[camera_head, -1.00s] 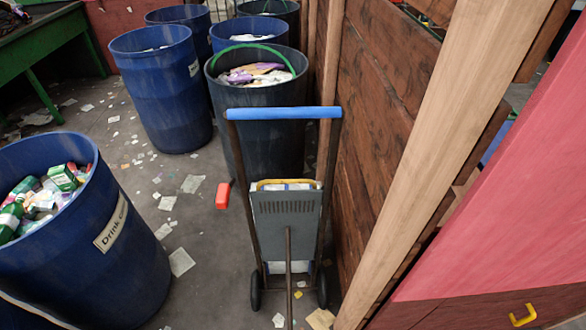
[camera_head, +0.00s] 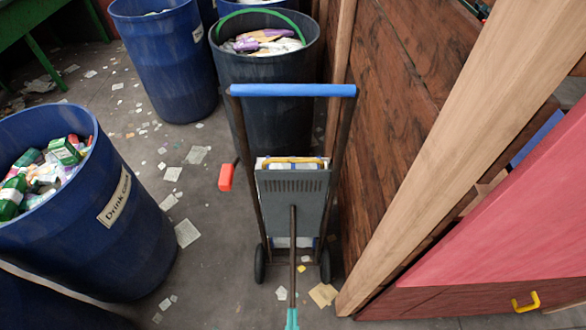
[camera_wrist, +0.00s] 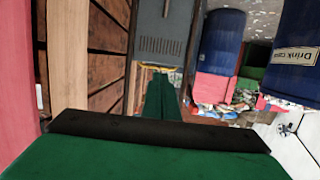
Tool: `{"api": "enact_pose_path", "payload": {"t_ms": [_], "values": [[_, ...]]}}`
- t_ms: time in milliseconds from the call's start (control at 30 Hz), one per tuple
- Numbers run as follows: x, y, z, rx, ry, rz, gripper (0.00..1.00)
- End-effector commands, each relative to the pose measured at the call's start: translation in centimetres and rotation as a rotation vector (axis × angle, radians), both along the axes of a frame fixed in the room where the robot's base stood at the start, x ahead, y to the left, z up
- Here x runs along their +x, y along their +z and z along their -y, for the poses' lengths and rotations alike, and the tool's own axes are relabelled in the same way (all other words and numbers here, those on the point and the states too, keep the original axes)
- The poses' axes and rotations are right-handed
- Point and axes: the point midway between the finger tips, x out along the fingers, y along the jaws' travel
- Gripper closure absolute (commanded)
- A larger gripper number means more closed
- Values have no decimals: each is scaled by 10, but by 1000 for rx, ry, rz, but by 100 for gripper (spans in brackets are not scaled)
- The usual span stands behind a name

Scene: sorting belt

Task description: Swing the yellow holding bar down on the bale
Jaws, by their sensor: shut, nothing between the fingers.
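A hand truck with a blue handle (camera_head: 292,91) stands upright on the floor ahead of me. The yellow holding bar (camera_head: 293,161) lies along the top edge of its grey plate (camera_head: 291,186); it also shows in the wrist view (camera_wrist: 157,67). A whitish load, likely the bale (camera_head: 293,242), sits behind the plate and is mostly hidden. A rod with a teal end (camera_head: 292,318) runs from the plate towards me. My gripper (camera_wrist: 162,85) has green fingers, shut and empty. In the wrist view it points at the plate and yellow bar; I cannot tell the gap.
A dark bin (camera_head: 268,70) stands behind the hand truck. A blue drink-carton bin (camera_head: 140,240) is on the left. Paper scraps litter the floor.

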Motion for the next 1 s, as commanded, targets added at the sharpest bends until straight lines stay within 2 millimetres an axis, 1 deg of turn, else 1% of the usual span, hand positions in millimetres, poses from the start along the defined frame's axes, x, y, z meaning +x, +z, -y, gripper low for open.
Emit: {"api": "enact_pose_path", "payload": {"t_ms": [33, 167, 200, 367, 400, 533, 700, 833, 900, 1000], "values": [[18, -3, -1, 2, -3, 11, 100], [60, -10, -2, 8, -8, 17, 100], [73, -12, -2, 10, -9, 18, 100], [127, -13, -3, 14, -10, 24, 100], [141, -11, -3, 14, -9, 26, 100], [186, -4, -3, 13, -5, 30, 100], [241, 14, -2, 8, 0, 36, 100], [273, 28, -1, 3, 4, 37, 100], [285, 33, 0, 0, 7, 36, 100], [296, 40, 0, -1, 8, 36, 100]]}}
